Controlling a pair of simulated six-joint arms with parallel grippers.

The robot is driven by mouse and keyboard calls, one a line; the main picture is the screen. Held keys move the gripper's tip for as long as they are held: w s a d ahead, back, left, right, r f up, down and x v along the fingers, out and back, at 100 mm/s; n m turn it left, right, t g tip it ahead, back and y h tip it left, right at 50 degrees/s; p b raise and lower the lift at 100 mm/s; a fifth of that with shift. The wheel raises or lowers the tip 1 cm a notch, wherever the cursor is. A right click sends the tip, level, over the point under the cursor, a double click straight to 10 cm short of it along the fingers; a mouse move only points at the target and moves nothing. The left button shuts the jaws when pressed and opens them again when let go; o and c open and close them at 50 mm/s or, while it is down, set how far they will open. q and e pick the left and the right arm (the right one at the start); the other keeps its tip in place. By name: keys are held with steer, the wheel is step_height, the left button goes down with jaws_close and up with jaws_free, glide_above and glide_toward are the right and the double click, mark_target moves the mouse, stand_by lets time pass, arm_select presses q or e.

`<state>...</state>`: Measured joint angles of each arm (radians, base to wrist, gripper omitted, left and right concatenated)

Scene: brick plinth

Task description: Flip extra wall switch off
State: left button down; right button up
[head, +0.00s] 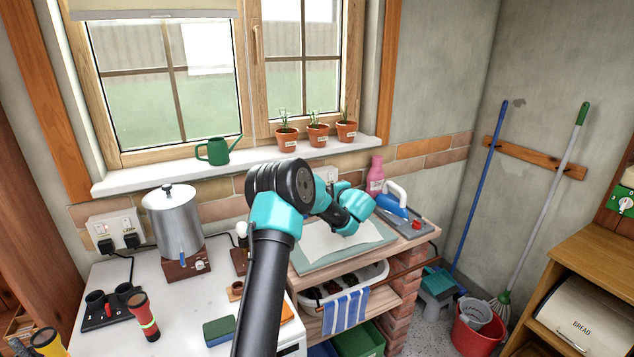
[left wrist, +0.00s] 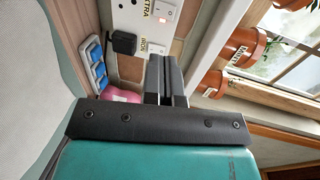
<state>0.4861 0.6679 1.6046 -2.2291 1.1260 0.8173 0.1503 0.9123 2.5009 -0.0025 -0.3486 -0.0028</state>
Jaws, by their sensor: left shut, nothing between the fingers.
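A white wall plate (left wrist: 130,18) shows in the left wrist view, marked EXTRA at the top and IRON lower down. Beside the EXTRA label is a rocker switch (left wrist: 166,12) with a small red light showing at its edge. A black plug (left wrist: 123,42) sits in the plate. My left gripper (left wrist: 167,62) is shut and empty, its fingertips near the IRON end of the plate; I cannot tell if they touch it. In the head view a sliver of the plate (head: 328,173) shows behind my left arm, which hides most of it. My right gripper is not in view.
An iron (head: 393,201) and a pink bottle (head: 375,176) stand right of my arm. Potted plants (head: 317,135) and a green watering can (head: 216,150) line the sill above.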

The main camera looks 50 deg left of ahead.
arm_select(q)
steer(key=r+x, duration=0.1)
steer(key=x, duration=1.1)
steer(key=shift+a+r, duration=0.15)
